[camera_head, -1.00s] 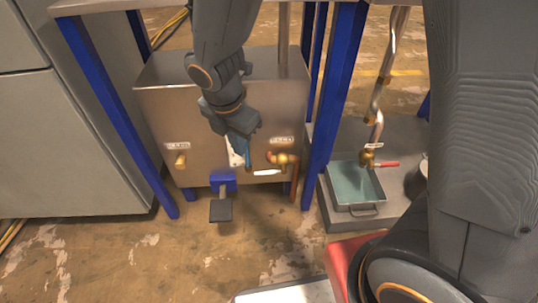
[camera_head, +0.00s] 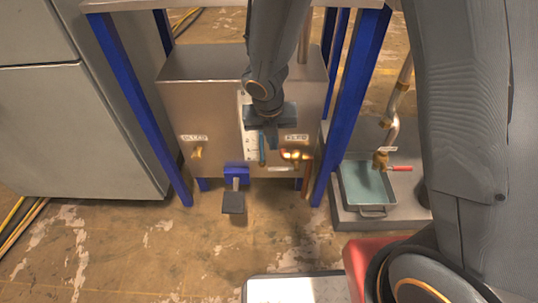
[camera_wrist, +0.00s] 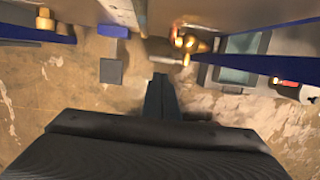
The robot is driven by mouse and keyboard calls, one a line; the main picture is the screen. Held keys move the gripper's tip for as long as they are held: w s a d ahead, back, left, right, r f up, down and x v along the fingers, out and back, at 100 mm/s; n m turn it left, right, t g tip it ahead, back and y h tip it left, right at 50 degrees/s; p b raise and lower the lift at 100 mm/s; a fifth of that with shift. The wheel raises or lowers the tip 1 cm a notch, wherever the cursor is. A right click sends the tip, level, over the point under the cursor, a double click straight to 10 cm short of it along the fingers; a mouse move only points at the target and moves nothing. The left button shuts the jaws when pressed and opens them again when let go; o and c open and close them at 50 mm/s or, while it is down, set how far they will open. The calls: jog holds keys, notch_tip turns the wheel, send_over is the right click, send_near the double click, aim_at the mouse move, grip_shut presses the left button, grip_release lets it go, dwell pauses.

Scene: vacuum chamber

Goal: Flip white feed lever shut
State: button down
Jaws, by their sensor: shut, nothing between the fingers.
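The feed valve (camera_head: 296,155) is a brass fitting on the lower right of the steel tank's front, under a small label. Its white lever (camera_head: 284,168) shows only as a short pale strip just below the valve in the head view. In the wrist view the brass feed valve (camera_wrist: 192,42) is near the top, with a pale lever shape (camera_wrist: 165,49) to its left. My gripper (camera_head: 271,146) is shut and empty, in front of the tank, just left of the valve. In the wrist view its fingertips (camera_wrist: 160,77) point toward the lever; contact cannot be told.
The steel tank (camera_head: 205,105) stands between blue frame legs. A white gauge panel (camera_head: 249,145) is behind my gripper. A brass valve (camera_head: 196,151) is at left, a blue-mounted pedal (camera_head: 233,202) below. A tray (camera_head: 367,188) and red-handled valve (camera_head: 381,160) are at right.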

aim_at(276, 168)
jog(key=b+x, duration=0.9)
jog(key=x, duration=0.4)
jog(key=shift+f+b, duration=0.35)
jog(key=shift+b, duration=0.05)
